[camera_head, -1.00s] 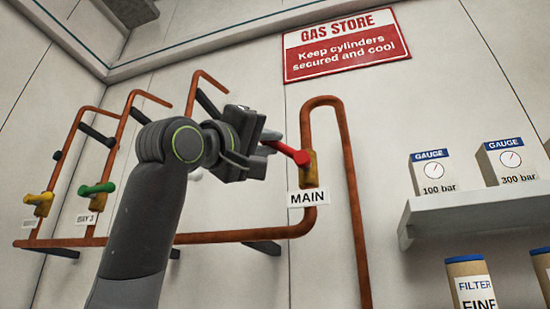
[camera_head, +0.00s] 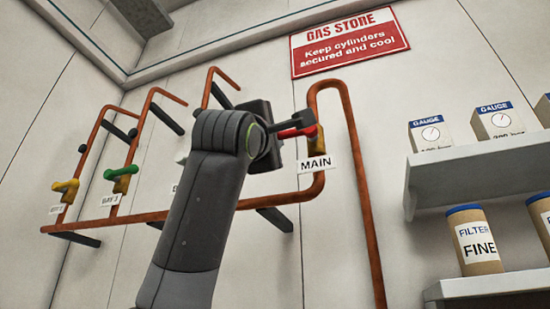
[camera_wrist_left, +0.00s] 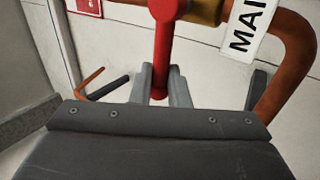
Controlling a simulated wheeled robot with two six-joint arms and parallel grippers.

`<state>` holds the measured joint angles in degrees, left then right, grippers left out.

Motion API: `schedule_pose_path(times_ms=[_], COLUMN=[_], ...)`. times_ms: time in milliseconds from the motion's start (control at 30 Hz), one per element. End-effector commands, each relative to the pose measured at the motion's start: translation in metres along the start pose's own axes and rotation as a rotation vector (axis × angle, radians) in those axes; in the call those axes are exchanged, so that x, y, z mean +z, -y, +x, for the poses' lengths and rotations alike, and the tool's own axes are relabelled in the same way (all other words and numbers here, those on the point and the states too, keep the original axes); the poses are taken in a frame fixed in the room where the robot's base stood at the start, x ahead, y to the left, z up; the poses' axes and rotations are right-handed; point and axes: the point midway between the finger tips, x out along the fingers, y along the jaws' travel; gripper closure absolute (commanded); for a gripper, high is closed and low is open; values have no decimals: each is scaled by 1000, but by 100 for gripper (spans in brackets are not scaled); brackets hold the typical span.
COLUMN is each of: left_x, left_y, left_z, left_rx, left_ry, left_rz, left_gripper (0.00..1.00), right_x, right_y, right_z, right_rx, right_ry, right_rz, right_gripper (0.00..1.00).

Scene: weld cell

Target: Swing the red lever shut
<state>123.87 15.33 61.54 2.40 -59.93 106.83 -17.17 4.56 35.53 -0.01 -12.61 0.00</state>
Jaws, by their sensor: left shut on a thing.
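The red lever (camera_head: 292,132) sits on a brass valve (camera_head: 317,146) in the copper pipe, above the MAIN label (camera_head: 316,164). In the head view the lever points left from the valve, foreshortened and partly hidden by my left gripper (camera_head: 296,122). In the left wrist view the red lever (camera_wrist_left: 163,50) runs down from its hub between the two grey fingers of my left gripper (camera_wrist_left: 160,85), which are shut on it near its end. My right gripper is in neither view.
Valves with a green handle (camera_head: 122,172) and a yellow handle (camera_head: 66,187) are on pipes to the left. A grey shelf (camera_head: 470,172) with gauge boxes juts out at right, above filter cans (camera_head: 474,240). Wall between pipe and shelf is clear.

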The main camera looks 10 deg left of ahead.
Motion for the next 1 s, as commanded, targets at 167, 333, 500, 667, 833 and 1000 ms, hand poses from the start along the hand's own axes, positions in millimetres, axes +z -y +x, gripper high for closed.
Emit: schedule_pose_path(times_ms=[167,333,500,667,833,1000], left_x=[0,0,0,0,0,0], left_y=[2,2,3,3,2,3], left_z=[-1,0,0,0,0,-3], left_rx=[-3,-4,-6,-5,-4,-3], left_ry=[-9,-10,-10,-9,-9,-9], left_rz=[-15,-17,-16,-15,-15,-14], left_gripper=[100,100,100,64,63,63], right_x=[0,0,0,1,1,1], right_y=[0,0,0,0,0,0], right_z=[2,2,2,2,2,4], right_rx=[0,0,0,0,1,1], right_ry=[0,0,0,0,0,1], right_rz=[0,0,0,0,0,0], right_gripper=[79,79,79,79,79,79])
